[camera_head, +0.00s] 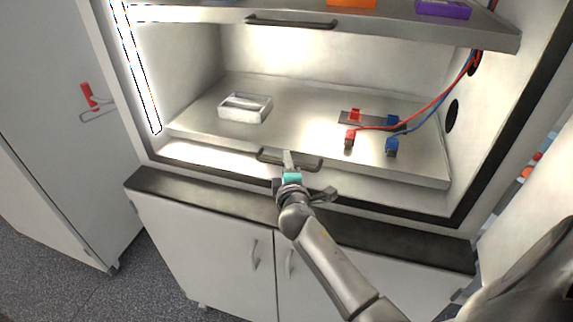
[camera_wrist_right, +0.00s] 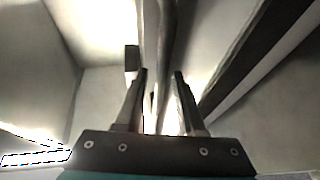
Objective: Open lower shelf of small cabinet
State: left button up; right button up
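The lower shelf (camera_head: 300,125) is a metal tray inside the lit cabinet, with a dark bar handle (camera_head: 307,164) on its front edge. My right gripper (camera_head: 289,163) is at the left-middle part of this handle. In the right wrist view the two fingers (camera_wrist_right: 160,75) stand apart, and the handle bar (camera_wrist_right: 167,45) runs through the gap between them. I see a gap beside the bar, so the fingers do not look closed on it. Whether one finger touches it is unclear. My left gripper is not in view.
An upper shelf (camera_head: 400,27) with its own handle (camera_head: 290,22) hangs above. Closed cupboard doors (camera_head: 210,245) are below. A door with a red handle (camera_head: 88,95) stands left.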

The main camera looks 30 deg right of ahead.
grip_shut()
dwell(1.2)
